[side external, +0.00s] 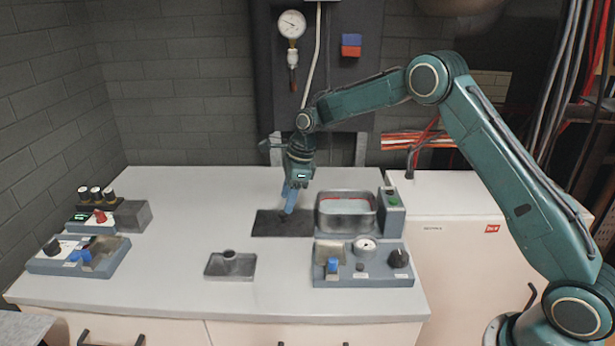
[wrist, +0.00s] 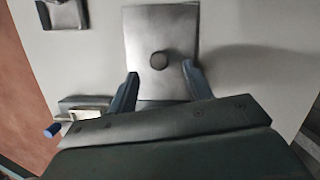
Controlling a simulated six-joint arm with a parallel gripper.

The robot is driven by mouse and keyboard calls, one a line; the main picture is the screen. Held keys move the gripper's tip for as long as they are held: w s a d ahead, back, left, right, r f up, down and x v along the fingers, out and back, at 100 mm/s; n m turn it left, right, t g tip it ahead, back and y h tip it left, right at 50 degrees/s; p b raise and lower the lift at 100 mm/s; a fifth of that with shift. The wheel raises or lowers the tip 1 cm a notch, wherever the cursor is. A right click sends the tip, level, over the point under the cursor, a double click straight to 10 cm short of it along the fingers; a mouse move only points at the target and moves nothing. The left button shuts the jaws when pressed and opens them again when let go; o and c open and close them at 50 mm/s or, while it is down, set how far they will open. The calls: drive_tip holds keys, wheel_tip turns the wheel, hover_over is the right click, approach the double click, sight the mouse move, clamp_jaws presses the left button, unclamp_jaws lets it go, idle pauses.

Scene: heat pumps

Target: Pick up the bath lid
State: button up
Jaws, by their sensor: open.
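The bath lid (side external: 268,226) is a dark flat rectangular plate lying on the white counter, left of the open metal bath (side external: 345,222). In the wrist view the lid (wrist: 140,30) looks like grey metal with a round dark knob (wrist: 159,60) near its middle. My gripper (side external: 287,212) points down over the lid, its fingertips low and close to it. In the wrist view the open fingers of my gripper (wrist: 160,73) lie on either side, slightly to the near side of the knob. They appear apart from the knob; their exact height is unclear.
A control box with a gauge (side external: 362,264) stands in front of the bath. A small grey tray-like block (side external: 230,265) lies front left of the lid. Control boxes (side external: 80,254) stand at the far left. The counter between is clear.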

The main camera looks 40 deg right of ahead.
sight(283, 219)
drive_tip(key=shift+x, duration=2)
drive_tip(key=shift+a+r, duration=0.1)
drive_tip(key=shift+c, duration=0.4)
clamp_jaws()
